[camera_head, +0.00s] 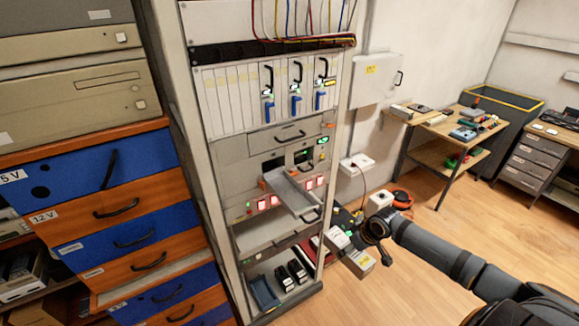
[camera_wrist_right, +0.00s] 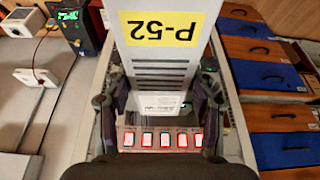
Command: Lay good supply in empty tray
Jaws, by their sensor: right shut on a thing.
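The supply, a light grey box with a yellow label (camera_head: 359,262), is held by my right gripper (camera_head: 370,232) in front of the rack's lower right side. In the right wrist view the supply (camera_wrist_right: 160,68) has louvre slots, its label reads P-52 upside down, and it lies between the two fingers. An empty-looking metal tray (camera_head: 290,192) sticks out of the rack, below a dark bay opening and up and left of the supply. The supply is apart from this tray. My left gripper is in neither view.
The rack (camera_head: 215,165) has a unit with a green display (camera_head: 322,141) and several red-lit switches (camera_wrist_right: 164,139). A lower shelf holds a blue bin (camera_head: 264,292) and black units (camera_head: 290,275). Blue and orange drawers (camera_head: 115,170) stand left. Open floor (camera_head: 455,225) lies right.

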